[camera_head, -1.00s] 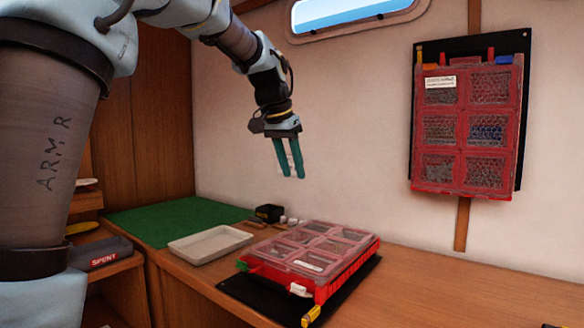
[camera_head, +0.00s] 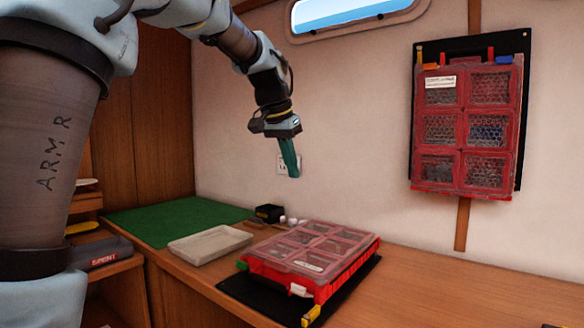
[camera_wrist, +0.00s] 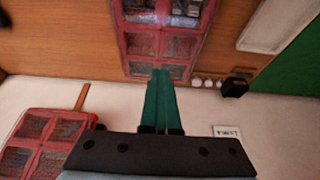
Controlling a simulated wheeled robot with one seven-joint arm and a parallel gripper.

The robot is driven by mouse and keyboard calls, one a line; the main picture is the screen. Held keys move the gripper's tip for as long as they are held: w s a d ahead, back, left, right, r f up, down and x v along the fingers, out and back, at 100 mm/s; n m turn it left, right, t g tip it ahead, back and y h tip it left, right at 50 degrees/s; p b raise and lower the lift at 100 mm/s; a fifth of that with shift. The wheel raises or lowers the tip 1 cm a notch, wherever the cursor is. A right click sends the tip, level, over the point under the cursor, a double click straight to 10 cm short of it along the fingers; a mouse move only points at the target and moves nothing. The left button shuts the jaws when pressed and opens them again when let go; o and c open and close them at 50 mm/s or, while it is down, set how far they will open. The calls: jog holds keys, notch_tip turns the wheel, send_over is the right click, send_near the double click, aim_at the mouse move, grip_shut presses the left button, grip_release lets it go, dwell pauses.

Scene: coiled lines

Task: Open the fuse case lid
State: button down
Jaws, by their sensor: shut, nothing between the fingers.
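A red case with a clear, windowed lid (camera_head: 322,246) lies flat on the bench on a black mat (camera_head: 240,292). Its lid looks closed, with a white latch (camera_head: 299,290) on its near side. A second red case (camera_head: 465,130) hangs upright on a black board on the wall. I cannot tell which one is the fuse case. My gripper (camera_head: 291,174) hangs above and behind the bench case, its teal fingers together and empty. In the wrist view the shut fingers (camera_wrist: 160,75) point toward the bench case (camera_wrist: 165,35), apart from it. The wall case (camera_wrist: 45,145) shows at lower left.
A pale empty tray (camera_head: 210,244) and a green mat (camera_head: 170,215) lie left of the bench case. A small black box (camera_head: 268,213) and several white pieces stand behind it.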

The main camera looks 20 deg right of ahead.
jog(key=c, duration=1.5)
grip_release()
jog(key=shift+c, duration=0.2)
jog(key=o, duration=1.5)
jog(key=shift+o, duration=0.2)
jog(key=v, duration=1)
jog(key=shift+a+r+b, duration=0.25)
jog(key=shift+r+b, duration=0.05)
jog(key=shift+r, duration=0.05)
